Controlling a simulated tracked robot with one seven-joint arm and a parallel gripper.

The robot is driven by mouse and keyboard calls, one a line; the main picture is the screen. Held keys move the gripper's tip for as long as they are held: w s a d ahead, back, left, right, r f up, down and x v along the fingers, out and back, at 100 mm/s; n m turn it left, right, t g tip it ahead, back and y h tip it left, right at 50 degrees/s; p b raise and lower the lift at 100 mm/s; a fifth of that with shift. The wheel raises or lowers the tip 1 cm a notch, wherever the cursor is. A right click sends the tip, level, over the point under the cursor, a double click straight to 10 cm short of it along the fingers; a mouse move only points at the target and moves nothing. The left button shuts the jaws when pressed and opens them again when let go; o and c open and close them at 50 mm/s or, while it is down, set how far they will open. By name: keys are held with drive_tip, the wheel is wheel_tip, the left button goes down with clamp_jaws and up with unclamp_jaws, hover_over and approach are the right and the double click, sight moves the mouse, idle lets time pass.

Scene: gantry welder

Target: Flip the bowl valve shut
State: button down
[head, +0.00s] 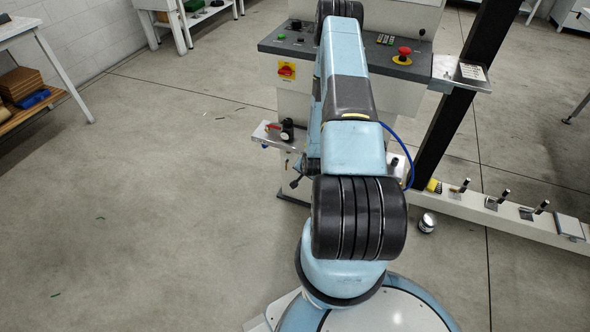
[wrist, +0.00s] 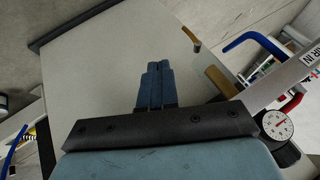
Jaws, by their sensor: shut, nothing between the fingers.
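My gripper (wrist: 158,66) shows in the wrist view with its two blue fingers together and nothing between them, in front of a pale flat panel (wrist: 100,70). In the head view it is hidden behind my arm. To its right in the wrist view are a round white gauge (wrist: 276,124), a red lever (wrist: 291,104) beside it and a plate marked "AIR IN" (wrist: 303,56). A small brass-coloured lever (wrist: 190,39) sticks out up and right of the fingertips, apart from them. I cannot tell for certain which part is the bowl valve.
A blue hose or bar (wrist: 255,42) bends close to the brass-coloured lever. In the head view, a bracket (head: 265,133) with a red handle juts from the machine left of my arm. A control panel with a red stop button (head: 404,52) stands above.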

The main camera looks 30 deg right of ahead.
drive_tip(key=w+f, duration=0.7)
drive_tip(key=w, duration=0.2)
drive_tip(key=shift+w+a+f, duration=0.15)
drive_tip(key=shift+a+f, duration=0.15)
drive_tip(key=shift+f, duration=0.1)
